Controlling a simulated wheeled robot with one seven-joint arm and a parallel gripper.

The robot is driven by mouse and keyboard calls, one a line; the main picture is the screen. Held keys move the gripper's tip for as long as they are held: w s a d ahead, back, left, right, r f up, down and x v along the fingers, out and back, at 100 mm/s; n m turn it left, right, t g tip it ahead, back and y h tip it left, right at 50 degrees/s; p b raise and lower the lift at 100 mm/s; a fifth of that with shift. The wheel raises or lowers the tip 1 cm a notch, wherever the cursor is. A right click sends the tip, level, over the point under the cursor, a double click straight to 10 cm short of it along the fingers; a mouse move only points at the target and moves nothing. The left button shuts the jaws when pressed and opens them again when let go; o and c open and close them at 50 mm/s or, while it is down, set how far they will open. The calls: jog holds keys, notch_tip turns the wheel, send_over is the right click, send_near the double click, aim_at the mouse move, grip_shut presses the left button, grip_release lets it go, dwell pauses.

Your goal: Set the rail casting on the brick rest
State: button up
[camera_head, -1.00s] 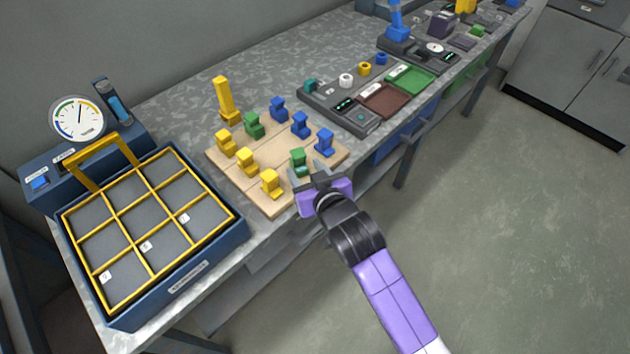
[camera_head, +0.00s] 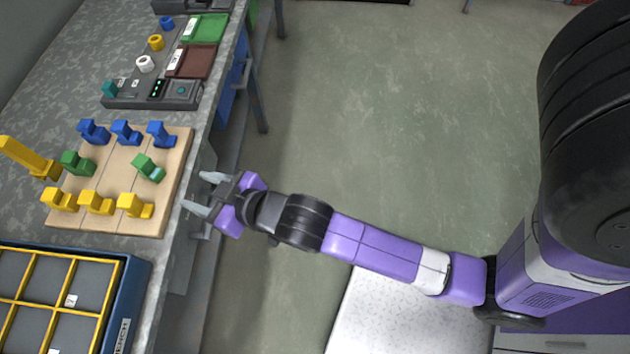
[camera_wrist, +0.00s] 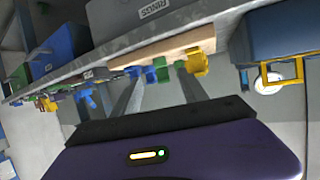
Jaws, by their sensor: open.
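Several small castings stand on a tan board (camera_head: 112,163) in the head view: blue ones (camera_head: 126,132) at the back, green ones (camera_head: 148,168) in the middle, yellow ones (camera_head: 96,203) in front. I cannot tell which is the rail casting. The tan board is made of slabs and may be the brick rest; no label shows. My gripper (camera_head: 199,193) is open and empty, just off the board's right edge, with its fingers pointing toward it. In the wrist view the board's edge (camera_wrist: 165,48) and some castings show beyond the fingers.
A blue box with a yellow grid (camera_head: 68,257) stands in front of the board. A yellow upright piece (camera_head: 28,158) is at its left. A grey panel (camera_head: 150,98) with rings and brown and green trays lies behind.

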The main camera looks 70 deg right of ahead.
jog(key=s+r, duration=0.3)
jog(key=s, duration=1)
jog(key=s+r+t, duration=0.1)
jog(key=s+r, duration=0.2)
jog(key=s, duration=1.1)
jog(key=shift+s+d+r+n+y, duration=0.15)
jog(key=shift+d+r+n+y, duration=0.15)
jog(key=shift+d+y, duration=0.15)
